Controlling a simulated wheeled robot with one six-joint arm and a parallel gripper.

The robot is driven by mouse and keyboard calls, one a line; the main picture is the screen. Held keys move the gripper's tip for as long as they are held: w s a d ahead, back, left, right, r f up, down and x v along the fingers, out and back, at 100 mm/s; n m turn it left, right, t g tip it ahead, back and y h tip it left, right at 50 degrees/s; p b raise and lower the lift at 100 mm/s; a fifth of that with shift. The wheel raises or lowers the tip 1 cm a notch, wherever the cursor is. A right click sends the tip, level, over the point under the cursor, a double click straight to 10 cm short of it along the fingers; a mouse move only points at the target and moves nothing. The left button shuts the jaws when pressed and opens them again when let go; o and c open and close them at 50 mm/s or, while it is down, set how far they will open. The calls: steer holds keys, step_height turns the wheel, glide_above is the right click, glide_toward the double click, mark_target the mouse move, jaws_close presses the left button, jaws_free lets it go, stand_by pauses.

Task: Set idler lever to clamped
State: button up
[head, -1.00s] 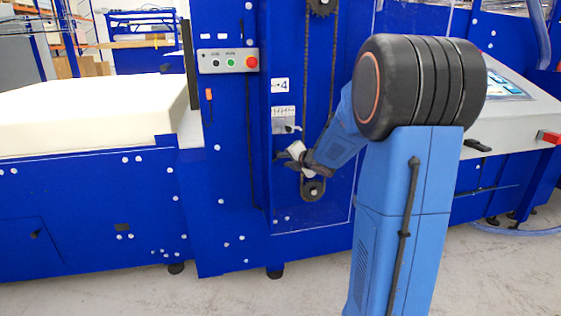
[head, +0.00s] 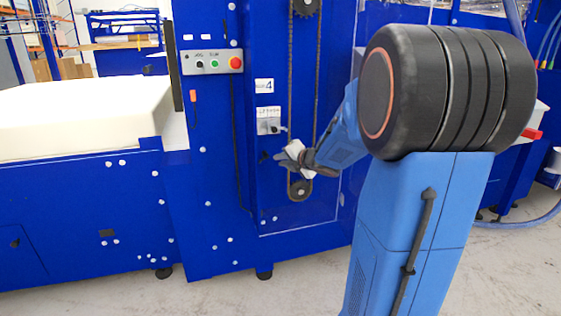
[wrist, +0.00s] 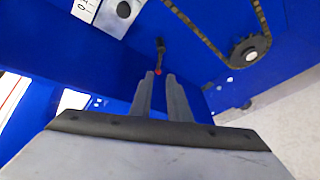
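A small dark lever with a red spot at its lower end, which I take to be the idler lever (wrist: 160,46), is on the blue panel in the wrist view. A small dark shape left of my gripper in the head view (head: 265,156) may be the same lever. My gripper (wrist: 160,75) has its two grey fingers a little apart, with blue panel showing between them. The red spot appears between or just beyond the fingertips; I cannot tell whether they touch it. In the head view my gripper (head: 284,158) is close to the panel, above the lower sprocket (head: 300,188).
The chain (head: 316,75) runs down to the lower sprocket right beside my gripper. A button box (head: 212,61) is higher up on the left. A white foam block (head: 80,115) lies on the machine at left. Grey floor is clear in front.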

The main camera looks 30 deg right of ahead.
steer(key=n+t+y, duration=0.2)
steer(key=t, duration=0.2)
glide_toward(262, 159)
steer(key=w, duration=1)
steer(key=shift+w+a+f, duration=0.15)
steer(key=shift+a+f, duration=0.2)
steer(key=shift+a, duration=0.05)
jaws_close()
stand_by(1.3)
